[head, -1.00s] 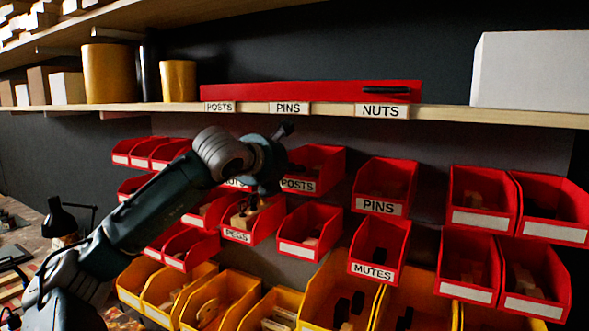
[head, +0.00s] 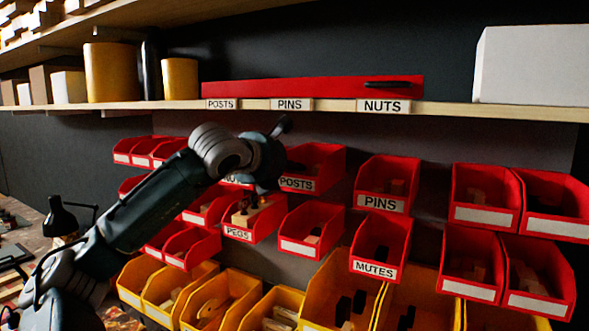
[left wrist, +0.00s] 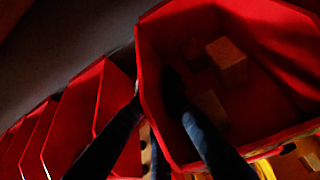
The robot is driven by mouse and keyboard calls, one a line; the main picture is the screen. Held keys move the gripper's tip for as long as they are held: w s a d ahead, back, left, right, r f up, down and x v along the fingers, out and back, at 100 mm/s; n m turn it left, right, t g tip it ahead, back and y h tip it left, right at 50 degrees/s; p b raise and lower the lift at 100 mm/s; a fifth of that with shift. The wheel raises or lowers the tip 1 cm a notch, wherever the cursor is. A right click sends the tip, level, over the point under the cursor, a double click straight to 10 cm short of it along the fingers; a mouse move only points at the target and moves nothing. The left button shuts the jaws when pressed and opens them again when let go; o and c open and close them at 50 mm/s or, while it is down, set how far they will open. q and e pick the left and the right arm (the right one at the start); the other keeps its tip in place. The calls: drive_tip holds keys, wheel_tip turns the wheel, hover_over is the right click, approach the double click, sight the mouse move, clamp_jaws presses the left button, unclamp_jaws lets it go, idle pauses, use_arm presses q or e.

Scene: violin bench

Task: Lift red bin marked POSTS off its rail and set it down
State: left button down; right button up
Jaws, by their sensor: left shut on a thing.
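The red bin marked POSTS (head: 331,170) hangs in the upper row of red bins, just right of my left gripper (head: 263,184). My gripper hides part of its left side in the head view. In the left wrist view, the bin (left wrist: 268,75) fills the right side and holds a few pale wooden blocks. My left gripper (left wrist: 155,97) has one finger inside the bin and the other outside, shut on its left wall. The bin still looks level with its row; whether it is clear of the rail cannot be told. My right gripper is not in view.
The red bin marked PEGS (head: 238,234) sits just below my gripper, and the PINS bin (head: 381,203) is to the right. Yellow bins (head: 220,296) fill the lower row. A wooden shelf (head: 450,110) runs above, with a long red case (head: 310,90) on it.

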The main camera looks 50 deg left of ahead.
use_arm(q)
drive_tip(key=shift+s+d+b, duration=0.3)
drive_tip(key=shift+s+b, duration=0.5)
drive_tip(key=shift+s, duration=0.1)
idle(0.5)
drive_tip(key=shift+s+d+b, duration=0.15)
drive_tip(key=shift+s+b, duration=0.5)
drive_tip(key=shift+b, duration=0.1)
drive_tip(key=b, duration=0.8)
approach(287, 170)
drive_tip(key=shift+s+f, duration=1.1)
drive_tip(key=shift+f, duration=0.5)
drive_tip(key=shift+s+d+b, duration=0.2)
drive_tip(key=shift+s+b, duration=0.05)
drive_tip(key=shift+s, duration=0.5)
drive_tip(key=shift+s+d+b, duration=0.2)
drive_tip(key=shift+s+d, duration=0.05)
drive_tip(key=shift+s, duration=0.5)
drive_tip(key=shift+r, duration=0.1)
